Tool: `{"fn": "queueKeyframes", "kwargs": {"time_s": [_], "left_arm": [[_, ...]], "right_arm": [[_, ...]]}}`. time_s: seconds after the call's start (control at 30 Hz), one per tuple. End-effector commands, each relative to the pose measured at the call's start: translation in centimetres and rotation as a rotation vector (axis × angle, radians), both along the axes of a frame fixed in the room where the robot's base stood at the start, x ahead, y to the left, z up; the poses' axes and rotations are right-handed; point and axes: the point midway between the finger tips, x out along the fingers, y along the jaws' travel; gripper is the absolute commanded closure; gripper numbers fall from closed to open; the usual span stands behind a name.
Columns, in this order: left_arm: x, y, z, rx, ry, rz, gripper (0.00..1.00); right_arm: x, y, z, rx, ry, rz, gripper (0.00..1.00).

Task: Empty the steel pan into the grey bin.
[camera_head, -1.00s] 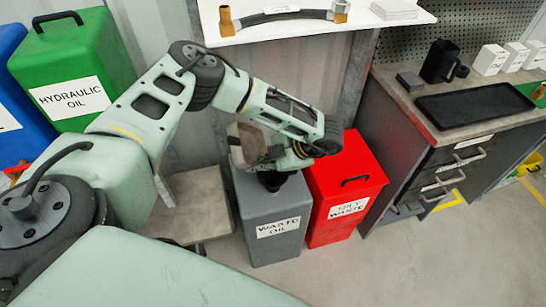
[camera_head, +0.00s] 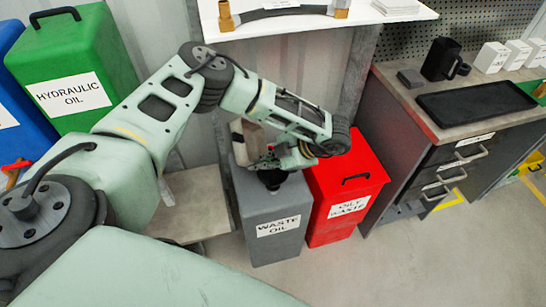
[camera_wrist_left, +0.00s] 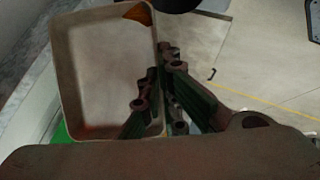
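The grey bin (camera_head: 272,215), labelled WASTE OIL, stands on the floor with a dark opening (camera_head: 271,180) in its top. My left gripper (camera_head: 268,162) is just above that opening. It is shut on the wall of the steel pan (camera_head: 241,136), which is steeply tilted and partly hidden behind my wrist. In the left wrist view the fingers (camera_wrist_left: 160,98) grip the pan's right side. The pan's inside (camera_wrist_left: 105,70) looks mostly bare, with an orange-brown patch in its upper right corner and a reddish tint along the lower edge. My right gripper is not in view.
A red OILY WASTE bin (camera_head: 348,188) stands close to the right of the grey bin. A green HYDRAULIC OIL container (camera_head: 75,65) is at left. A low grey-brown surface (camera_head: 190,205) lies left of the grey bin. A workbench with a black tray (camera_head: 475,103) is at right.

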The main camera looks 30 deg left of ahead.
Motion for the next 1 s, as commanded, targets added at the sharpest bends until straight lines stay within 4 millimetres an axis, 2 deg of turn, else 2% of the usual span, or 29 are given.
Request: {"fn": "queueKeyframes", "kwargs": {"time_s": [1.0], "left_arm": [[0.35,-0.39,0.15,0.058,0.037,0.001,1.0]], "right_arm": [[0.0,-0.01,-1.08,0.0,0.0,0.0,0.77]]}}
